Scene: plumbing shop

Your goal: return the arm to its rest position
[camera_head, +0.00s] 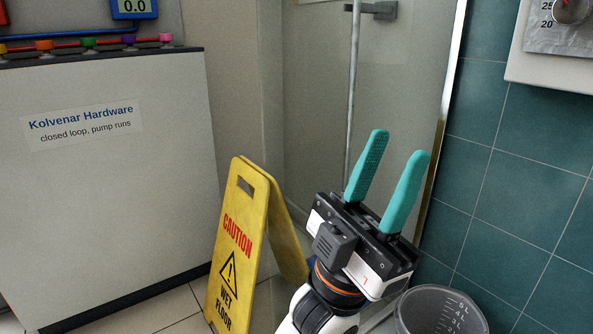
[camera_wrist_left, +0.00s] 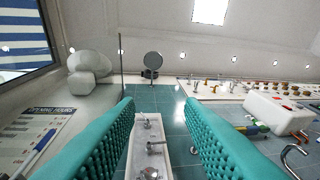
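My left gripper (camera_head: 398,148) stands right of centre in the head view, with its two teal fingers pointing up. The fingers are apart with nothing between them, so it is open and empty. In the left wrist view the ridged fingers of the same gripper (camera_wrist_left: 160,104) are also apart, with only background showing between them. My left arm rises from the bottom edge of the head view, and its lower part is out of frame. My right gripper is in neither view.
A yellow wet-floor sign (camera_head: 239,240) stands close left of my arm. A grey bucket (camera_head: 415,312) is close at lower right. A glass panel (camera_head: 410,80) and teal tiled wall (camera_head: 515,215) lie behind. A white cabinet (camera_head: 110,210) fills the left. Some floor (camera_head: 165,310) is bare.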

